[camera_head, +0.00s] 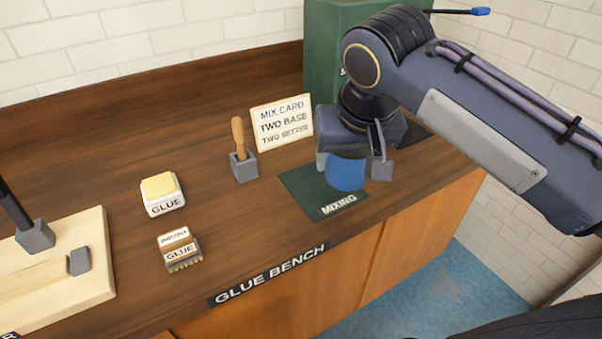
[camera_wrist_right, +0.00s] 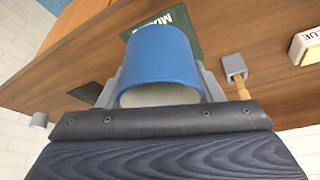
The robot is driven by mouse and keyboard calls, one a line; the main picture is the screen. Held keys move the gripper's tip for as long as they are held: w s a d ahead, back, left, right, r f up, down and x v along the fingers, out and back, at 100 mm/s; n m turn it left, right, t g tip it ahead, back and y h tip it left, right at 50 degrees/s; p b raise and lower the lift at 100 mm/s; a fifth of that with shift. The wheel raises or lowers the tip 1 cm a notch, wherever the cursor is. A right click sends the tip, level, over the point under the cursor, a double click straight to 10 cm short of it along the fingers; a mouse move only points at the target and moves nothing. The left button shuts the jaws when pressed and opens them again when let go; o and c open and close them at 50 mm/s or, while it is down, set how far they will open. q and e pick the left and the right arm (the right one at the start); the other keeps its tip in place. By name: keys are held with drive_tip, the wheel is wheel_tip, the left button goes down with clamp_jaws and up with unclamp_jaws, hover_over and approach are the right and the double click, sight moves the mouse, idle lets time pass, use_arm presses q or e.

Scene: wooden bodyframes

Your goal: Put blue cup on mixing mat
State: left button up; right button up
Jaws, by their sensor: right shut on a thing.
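The blue cup (camera_head: 346,174) is held by my right gripper (camera_head: 354,168) over the dark green mixing mat (camera_head: 318,203) in the head view. In the right wrist view the cup (camera_wrist_right: 160,62) sits between the two grey fingers of the right gripper (camera_wrist_right: 162,88), its pale opening facing the wrist. Part of the mat (camera_wrist_right: 184,28) shows behind the cup. I cannot tell whether the cup's base touches the mat. The gripper and arm hide the back of the mat. My left gripper is not in view.
A mix card (camera_head: 282,124) and a wooden-handled tool in a grey holder (camera_head: 243,166) stand left of the mat. A green cabinet (camera_head: 328,60) stands behind. The bench edge is in front.

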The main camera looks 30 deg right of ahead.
drive_tip(key=w+f, duration=0.2)
drive_tip(key=w, duration=0.2)
drive_tip(key=w+d+f, duration=0.1)
drive_tip(key=w+f, duration=0.2)
drive_tip(key=w+d+f+b, duration=0.1)
drive_tip(key=w+f, duration=0.2)
drive_tip(key=w, duration=0.1)
drive_tip(key=shift+w+d+f, duration=0.2)
drive_tip(key=shift+w, duration=0.1)
drive_tip(key=shift+w+f, duration=0.2)
drive_tip(key=shift+f, duration=0.05)
drive_tip(key=shift+w+d+f+b, duration=0.1)
drive_tip(key=shift+w+f+b, duration=0.1)
drive_tip(key=shift+f, duration=0.7)
drive_tip(key=shift+w+f+b, duration=0.1)
drive_tip(key=shift+f+b, duration=0.05)
drive_tip(key=shift+f, duration=0.75)
drive_tip(key=shift+f, duration=0.15)
drive_tip(key=o, duration=1.1)
